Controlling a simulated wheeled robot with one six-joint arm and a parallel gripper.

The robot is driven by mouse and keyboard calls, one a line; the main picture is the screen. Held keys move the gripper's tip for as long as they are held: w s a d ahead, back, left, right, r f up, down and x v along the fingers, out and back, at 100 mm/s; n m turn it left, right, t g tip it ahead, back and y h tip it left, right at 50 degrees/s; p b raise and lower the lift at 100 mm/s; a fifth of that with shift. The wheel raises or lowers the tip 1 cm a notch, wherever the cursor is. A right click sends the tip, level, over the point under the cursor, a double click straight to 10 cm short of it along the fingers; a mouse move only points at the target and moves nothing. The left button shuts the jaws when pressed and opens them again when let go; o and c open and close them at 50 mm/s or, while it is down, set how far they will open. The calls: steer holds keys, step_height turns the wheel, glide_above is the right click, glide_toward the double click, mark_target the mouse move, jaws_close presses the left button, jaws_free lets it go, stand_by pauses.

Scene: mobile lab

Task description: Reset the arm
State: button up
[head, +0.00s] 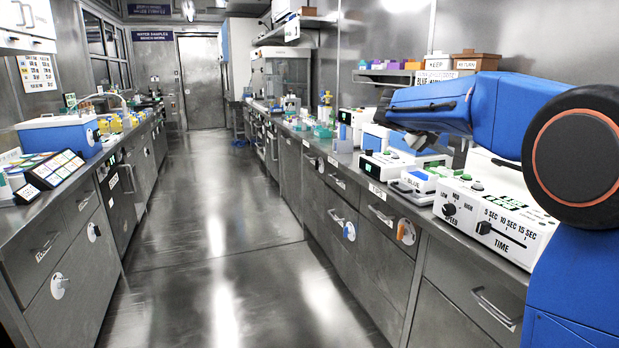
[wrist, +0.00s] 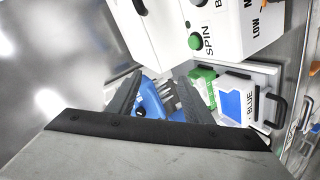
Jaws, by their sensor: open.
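My arm (head: 430,105) reaches in from the right edge in the head view, blue, folded above the right-hand bench. My gripper's end is not clear there. In the wrist view my gripper (wrist: 153,88) shows two dark fingers standing apart, with nothing held between them. A blue item (wrist: 150,104) with grey parts beside it shows through the gap, beyond the fingers; I cannot tell what it is.
The right-hand bench carries a white control box (head: 490,222) with SPEED and TIME controls and a box labelled BLUE (head: 417,180), which also shows in the wrist view (wrist: 236,106). A shelf (head: 405,75) stands behind my arm. The aisle floor (head: 215,235) is clear.

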steer(key=s+a+f+y, duration=0.4)
steer(key=s+f, duration=0.5)
steer(key=s, duration=0.6)
steer(key=s+a+f+n+y, duration=0.1)
steer(key=s+a+f+y, duration=0.3)
steer(key=s+f, duration=0.5)
steer(key=s+a+f+y, duration=0.4)
steer(key=s+f, duration=0.5)
steer(key=s, duration=1.3)
steer(key=shift+s+a+f+n, duration=0.2)
steer(key=shift+a+f+n, duration=0.1)
steer(key=shift+a, duration=0.45)
